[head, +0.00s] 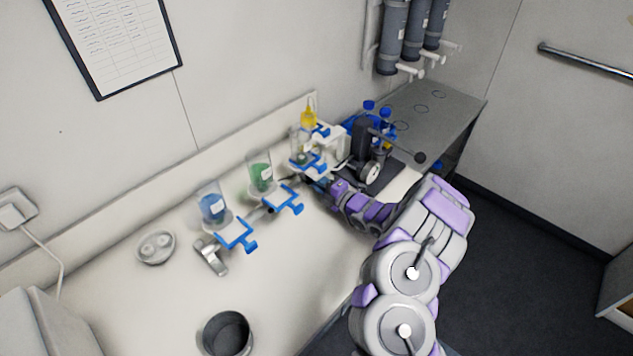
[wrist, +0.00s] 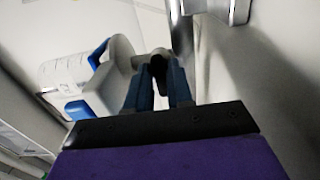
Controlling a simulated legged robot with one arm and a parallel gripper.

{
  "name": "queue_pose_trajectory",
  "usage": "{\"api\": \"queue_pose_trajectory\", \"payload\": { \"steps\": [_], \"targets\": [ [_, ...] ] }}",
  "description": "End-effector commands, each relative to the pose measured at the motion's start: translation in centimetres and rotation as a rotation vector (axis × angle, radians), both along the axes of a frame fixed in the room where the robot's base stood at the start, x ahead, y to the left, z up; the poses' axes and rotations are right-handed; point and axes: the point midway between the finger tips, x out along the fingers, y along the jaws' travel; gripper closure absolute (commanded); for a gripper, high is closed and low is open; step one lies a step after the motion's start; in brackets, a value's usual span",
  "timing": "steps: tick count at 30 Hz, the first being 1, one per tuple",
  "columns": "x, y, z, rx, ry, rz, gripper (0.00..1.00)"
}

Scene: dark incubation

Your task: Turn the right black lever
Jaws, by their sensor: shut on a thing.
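My gripper (wrist: 160,68) is in the middle of the wrist view, its two blue-grey fingers closed around a small black lever (wrist: 158,75). The lever sits at the end of a pale fitting beside a white holder with blue parts (wrist: 96,92). In the head view my purple and grey arm reaches over the counter, with my gripper (head: 316,182) at the right end of the row of blue-clamped stands. The lever is hidden there by the gripper and stand, so its turn angle cannot be told.
Containers with blue (head: 212,207), green (head: 261,176) and yellow (head: 308,118) contents stand along the row. A black press with a long ball-ended handle (head: 420,157) stands close to my arm. A dark cup (head: 228,334) is at the front. The counter's front middle is clear.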

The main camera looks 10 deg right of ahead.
Motion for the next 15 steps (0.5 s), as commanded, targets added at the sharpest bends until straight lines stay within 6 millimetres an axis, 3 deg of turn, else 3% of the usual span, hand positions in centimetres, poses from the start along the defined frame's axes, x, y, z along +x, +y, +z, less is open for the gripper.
{"api": "queue_pose_trajectory", "payload": {
  "steps": [3,4,9,15],
  "targets": [
    [0.09,-0.29,-0.08,-0.001,0.002,-0.007,1.00],
    [0.09,-0.29,-0.08,-0.001,0.002,-0.008,0.77],
    [-0.02,-0.19,-0.03,-0.001,0.000,-0.005,0.61],
    [-0.15,-0.11,0.04,-0.002,-0.001,-0.002,0.61]
  ]
}}
